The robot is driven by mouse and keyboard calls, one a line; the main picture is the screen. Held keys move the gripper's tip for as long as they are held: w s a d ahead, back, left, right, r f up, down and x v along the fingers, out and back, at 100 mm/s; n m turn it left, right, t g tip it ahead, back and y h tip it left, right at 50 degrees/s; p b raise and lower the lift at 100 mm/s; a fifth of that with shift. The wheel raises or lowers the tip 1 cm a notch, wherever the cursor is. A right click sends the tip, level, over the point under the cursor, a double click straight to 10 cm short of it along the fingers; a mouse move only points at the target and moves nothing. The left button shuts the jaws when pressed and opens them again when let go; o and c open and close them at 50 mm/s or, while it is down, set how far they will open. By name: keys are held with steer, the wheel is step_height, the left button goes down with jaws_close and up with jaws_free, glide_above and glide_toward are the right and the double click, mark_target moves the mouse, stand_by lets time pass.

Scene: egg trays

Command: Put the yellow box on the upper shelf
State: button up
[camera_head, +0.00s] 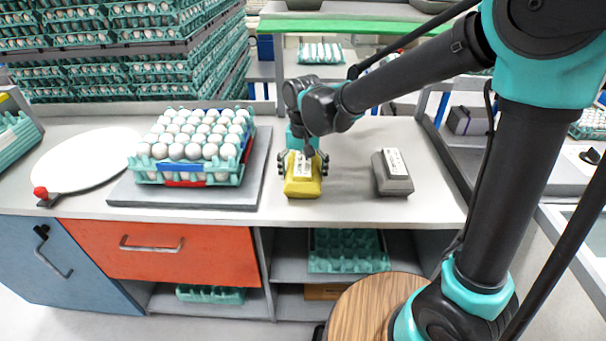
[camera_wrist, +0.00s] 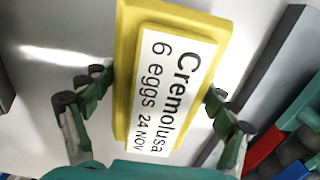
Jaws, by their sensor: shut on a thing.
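The yellow box (camera_head: 303,188) is at the middle of the grey counter (camera_head: 340,211), toward its front. It also shows in the wrist view (camera_wrist: 124,60), with a white label reading "Cremolusa 6 eggs 24 NOV". My gripper (camera_head: 305,160) points down from above, shut on the yellow box with a finger on each side, also in the wrist view (camera_wrist: 155,112). I cannot tell whether the box touches the counter. Below the counter is an open unit with an upper shelf (camera_head: 290,272) and a lower shelf (camera_head: 290,308). A green-edged shelf (camera_head: 340,24) stands behind the counter.
A grey box (camera_head: 393,184) with a white label stands to the right of the yellow one. A loaded egg tray (camera_head: 232,172) sits on a grey slab (camera_head: 125,194) at left. A green tray (camera_head: 345,264) occupies the upper under-counter shelf. A wooden round stool (camera_head: 370,305) stands in front.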

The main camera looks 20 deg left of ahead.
steer(key=shift+f, duration=0.2)
steer(key=o, duration=1.4)
steer(key=shift+o, duration=0.2)
step_height(320, 180, up, 17)
step_height(320, 180, up, 4)
glide_above(303, 162)
steer(key=f, duration=1.1)
steer(key=shift+w+d+f, duration=0.15)
steer(key=shift+d+f, duration=0.15)
steer(key=shift+f, duration=0.05)
steer(key=shift+a+f, duration=0.15)
steer(key=shift+f, duration=1.15)
steer(key=shift+a+f, duration=0.15)
steer(key=shift+f, duration=1.15)
